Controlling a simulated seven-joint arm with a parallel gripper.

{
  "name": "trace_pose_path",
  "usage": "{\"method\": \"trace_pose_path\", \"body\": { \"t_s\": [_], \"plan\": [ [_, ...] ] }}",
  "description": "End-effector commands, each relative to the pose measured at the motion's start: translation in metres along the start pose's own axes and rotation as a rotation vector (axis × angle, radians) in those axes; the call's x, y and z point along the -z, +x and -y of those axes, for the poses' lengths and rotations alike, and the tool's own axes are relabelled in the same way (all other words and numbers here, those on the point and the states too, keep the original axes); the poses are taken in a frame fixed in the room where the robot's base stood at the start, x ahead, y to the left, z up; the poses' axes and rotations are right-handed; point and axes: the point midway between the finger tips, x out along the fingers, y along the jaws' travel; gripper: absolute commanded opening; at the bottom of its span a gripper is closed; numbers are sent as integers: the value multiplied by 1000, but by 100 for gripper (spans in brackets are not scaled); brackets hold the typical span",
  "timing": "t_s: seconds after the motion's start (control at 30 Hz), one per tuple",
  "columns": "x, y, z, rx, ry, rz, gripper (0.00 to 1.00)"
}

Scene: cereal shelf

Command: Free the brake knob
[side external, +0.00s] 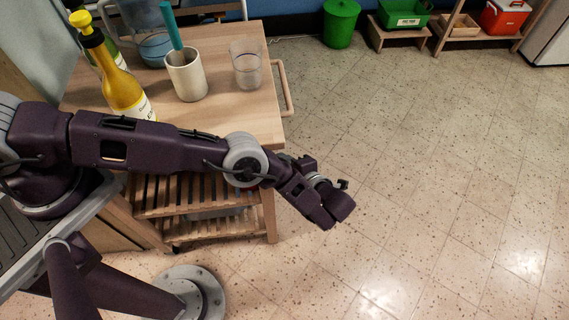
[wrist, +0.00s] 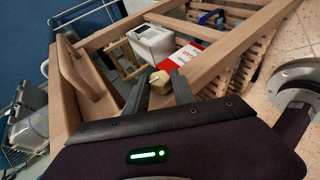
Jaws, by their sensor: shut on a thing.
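In the wrist view, a small cream-coloured knob (wrist: 160,82), which I take to be the brake knob, sits between the two dark fingers of my gripper (wrist: 159,88). The fingers are shut on it, one on each side. The knob is beside the wooden cart frame (wrist: 225,52). How it is fixed there is hidden by the fingers and the hand. In the side external view, my gripper is at the arm's end, past the right side of the wooden cart (side external: 225,115). The fingers and knob cannot be made out there.
A yellow bottle (side external: 122,85), a cream cup with a teal handle (side external: 187,75) and a clear glass (side external: 246,65) stand on the cart top. A white box (wrist: 152,43) and a red-and-white box (wrist: 187,58) lie inside the cart. The floor to the right is clear.

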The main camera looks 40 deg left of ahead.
Motion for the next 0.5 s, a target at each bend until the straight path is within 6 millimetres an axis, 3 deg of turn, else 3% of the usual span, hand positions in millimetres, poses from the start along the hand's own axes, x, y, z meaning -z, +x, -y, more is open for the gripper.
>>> {"method": "trace_pose_path", "body": {
  "t_s": [0.33, 0.37, 0.47, 0.5],
  "plan": [
    [1, 1, -1, -4, -1, -3, 0],
    [1, 1, -1, -4, -1, -3, 32],
    [0, 1, -1, -4, 0, -3, 52],
    [0, 1, -1, -3, 0, -3, 52]
  ]
}}
